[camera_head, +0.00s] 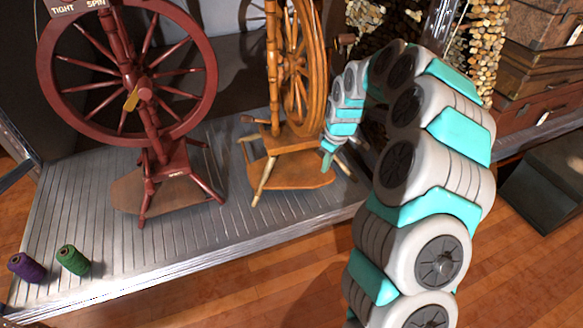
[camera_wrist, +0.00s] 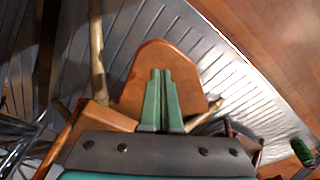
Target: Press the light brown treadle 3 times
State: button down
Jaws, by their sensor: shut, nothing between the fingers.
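The light brown treadle (camera_head: 290,173) is a flat orange-brown board at the foot of the light wooden spinning wheel (camera_head: 300,70), low over the grey slatted platform. In the wrist view the treadle (camera_wrist: 158,55) is a rounded board behind the fingers. My gripper (camera_head: 326,163) points down at the treadle's right end in the head view. In the wrist view my green fingers (camera_wrist: 161,75) are together and empty, their tips in front of the board's middle. I cannot tell whether they touch it.
A dark red spinning wheel (camera_head: 135,75) with a darker brown treadle (camera_head: 128,194) stands to the left. Purple (camera_head: 26,267) and green (camera_head: 73,260) thread spools stand at the platform's front left. Stacked suitcases (camera_head: 540,60) are at the right. The wooden floor in front is clear.

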jog(key=shift+f, duration=0.85)
